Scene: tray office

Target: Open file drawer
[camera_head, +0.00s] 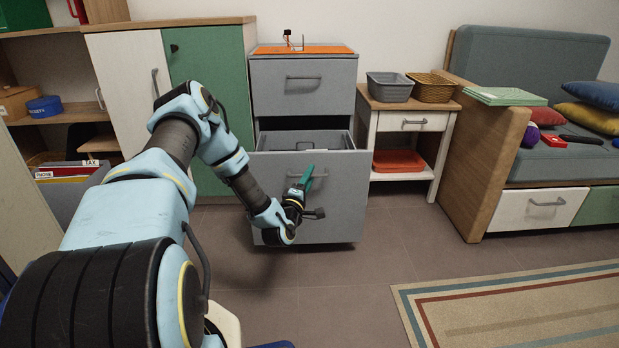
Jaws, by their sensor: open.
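The grey file cabinet (262,95) stands against the back wall with two drawers. Its upper drawer (325,85) is shut. Its lower drawer (340,215) is pulled out toward me, and its open top and inner space show below the upper drawer. My gripper (310,180) is in front of the lower drawer's front face, near the handle (322,178), with teal finger parts showing. My gripper is open. The handle is partly hidden by my gripper, so I cannot tell whether they touch.
A white and green cupboard (210,60) stands left of the cabinet. A small side table (435,123) with a grey basket (388,87) and a wicker basket (431,86) is on the right. A sofa (530,60) and a rug (520,310) lie further right. Floor in front is clear.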

